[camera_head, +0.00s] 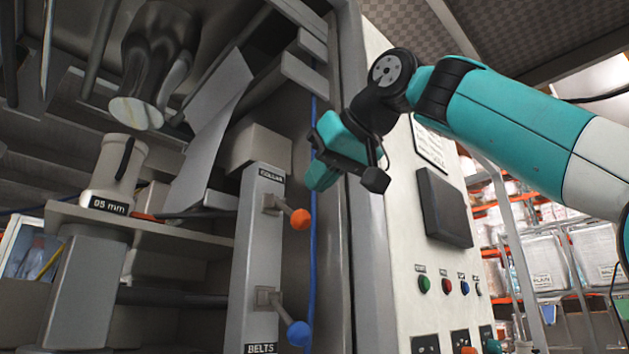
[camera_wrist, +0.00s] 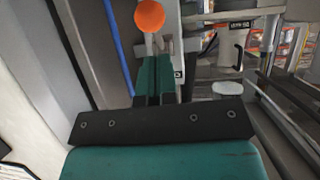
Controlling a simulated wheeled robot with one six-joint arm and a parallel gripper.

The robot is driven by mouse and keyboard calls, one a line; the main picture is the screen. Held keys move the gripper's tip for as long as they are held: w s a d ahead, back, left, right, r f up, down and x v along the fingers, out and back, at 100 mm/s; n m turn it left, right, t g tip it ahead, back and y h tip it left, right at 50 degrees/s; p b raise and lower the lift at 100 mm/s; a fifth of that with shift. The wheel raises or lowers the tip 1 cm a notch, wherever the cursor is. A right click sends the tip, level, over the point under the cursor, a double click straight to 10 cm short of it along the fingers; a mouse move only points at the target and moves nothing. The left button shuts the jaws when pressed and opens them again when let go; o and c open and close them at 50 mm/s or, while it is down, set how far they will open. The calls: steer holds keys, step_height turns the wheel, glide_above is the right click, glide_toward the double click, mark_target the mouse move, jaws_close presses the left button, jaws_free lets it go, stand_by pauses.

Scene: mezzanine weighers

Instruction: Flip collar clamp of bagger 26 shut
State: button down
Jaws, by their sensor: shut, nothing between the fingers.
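The collar clamp is a short lever with an orange ball (camera_head: 300,219) on a grey upright plate (camera_head: 262,240) marked COLLAR at its top. The lever points right and slightly down from its pivot in the head view. My gripper (camera_head: 320,178) is above and to the right of the orange ball, apart from it in the head view. In the wrist view the teal fingers (camera_wrist: 155,75) lie together, with nothing between them. The orange ball (camera_wrist: 149,15) shows just beyond the fingertips there. The fingers cover part of the plate in that view.
A second lever with a blue ball (camera_head: 299,333) sits lower on the plate, by the BELTS label. A blue cable (camera_head: 313,240) runs down beside the plate. A forming tube marked in mm (camera_head: 116,175) stands left. A control panel with buttons (camera_head: 424,285) is at right.

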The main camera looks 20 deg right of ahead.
steer(key=p+v, duration=0.3)
steer(key=v, duration=0.7)
steer(key=shift+s+f, duration=0.25)
steer(key=shift+s, duration=0.1)
steer(key=shift+d, duration=0.1)
steer(key=w+a+f+n+g+p, duration=0.1)
steer(key=w+a+f+g+p, duration=0.1)
steer(key=f, duration=0.5)
steer(key=w+a+f+n+g+p, duration=0.1)
steer(key=f+g+p, duration=0.1)
steer(key=f, duration=0.4)
steer(key=w+a+f+g+p, duration=0.2)
steer(key=f+p, duration=0.1)
steer(key=f, duration=0.4)
steer(key=s+f+g+p, duration=0.2)
steer(key=s+f+g, duration=0.1)
steer(key=s+f, duration=0.4)
steer(key=s+f+n+g+p, duration=0.1)
steer(key=s+f+g+p, duration=0.1)
steer(key=s+f, duration=0.5)
step_height(320, 180, down, 5)
steer(key=shift+a+f+g, duration=0.1)
steer(key=shift+a+g, duration=0.2)
steer(key=shift+g, duration=0.3)
